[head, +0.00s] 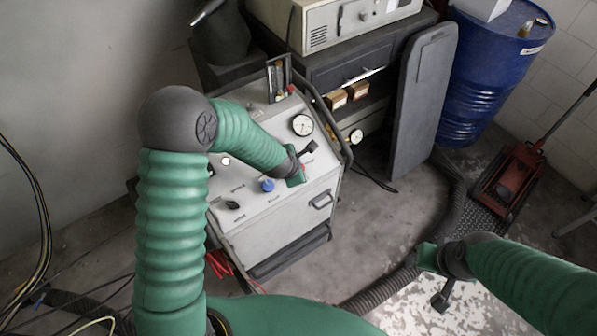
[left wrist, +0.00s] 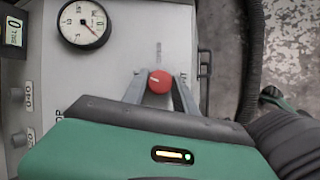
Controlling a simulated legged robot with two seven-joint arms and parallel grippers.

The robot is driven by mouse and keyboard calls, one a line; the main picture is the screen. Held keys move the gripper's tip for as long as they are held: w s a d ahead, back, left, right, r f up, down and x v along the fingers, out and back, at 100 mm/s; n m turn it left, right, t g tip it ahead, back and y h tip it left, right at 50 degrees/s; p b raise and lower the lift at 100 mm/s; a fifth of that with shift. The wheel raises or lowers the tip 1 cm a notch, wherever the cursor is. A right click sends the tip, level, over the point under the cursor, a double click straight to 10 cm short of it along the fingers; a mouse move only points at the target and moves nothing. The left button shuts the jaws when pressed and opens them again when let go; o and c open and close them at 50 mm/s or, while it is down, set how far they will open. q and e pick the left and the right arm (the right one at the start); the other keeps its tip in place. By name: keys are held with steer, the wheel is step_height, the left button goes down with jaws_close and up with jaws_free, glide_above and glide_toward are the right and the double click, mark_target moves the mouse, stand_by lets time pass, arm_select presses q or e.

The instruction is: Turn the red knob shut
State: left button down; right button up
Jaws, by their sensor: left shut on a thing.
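The red knob (left wrist: 160,81) is on the light grey panel of a wheeled cabinet, and its round red top shows in the left wrist view. My left gripper (left wrist: 159,88) has one grey finger on each side of the knob and is shut on it. In the head view my left gripper (head: 302,174) is at the right part of the sloping panel, and only a bit of red shows beside it. My right gripper (head: 424,257) is low on the right above the floor, away from the cabinet. Its fingers are not clear.
The cabinet panel (head: 262,206) also carries a blue knob (head: 267,185), a black knob (head: 232,205) and a round gauge (head: 302,125). A black handle (left wrist: 204,63) is right of the red knob. A blue barrel (head: 487,80) and red floor jack (head: 508,180) stand at the right.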

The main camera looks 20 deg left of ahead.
arm_select(q)
steer(key=n+b, duration=0.1)
steer(key=n+t+b, duration=0.1)
steer(key=b, duration=0.1)
steer(key=shift+f+y, duration=0.3)
steer(key=shift+d+r+n+t+y+b, duration=0.1)
steer(key=shift+r+n+t+y+b, duration=0.1)
steer(key=shift+n+b, duration=0.4)
steer(key=shift+r+n+t+y+b, duration=0.1)
steer(key=shift+n+t+y+b, duration=0.1)
steer(key=shift+n+b, duration=0.4)
arm_select(e)
steer(key=s+x, duration=0.1)
steer(key=x, duration=0.5)
steer(key=shift+s+f, duration=0.2)
steer(key=shift+f, duration=0.05)
arm_select(q)
steer(key=c, duration=1)
jaws_free()
steer(key=p+v, duration=0.4)
steer(key=v, duration=1.2)
steer(key=shift+s+d+r, duration=0.15)
steer(key=shift+s+r, duration=0.1)
arm_select(e)
steer(key=v, duration=0.2)
steer(key=w+v, duration=0.1)
steer(key=v, duration=0.1)
steer(key=shift+r, duration=0.3)
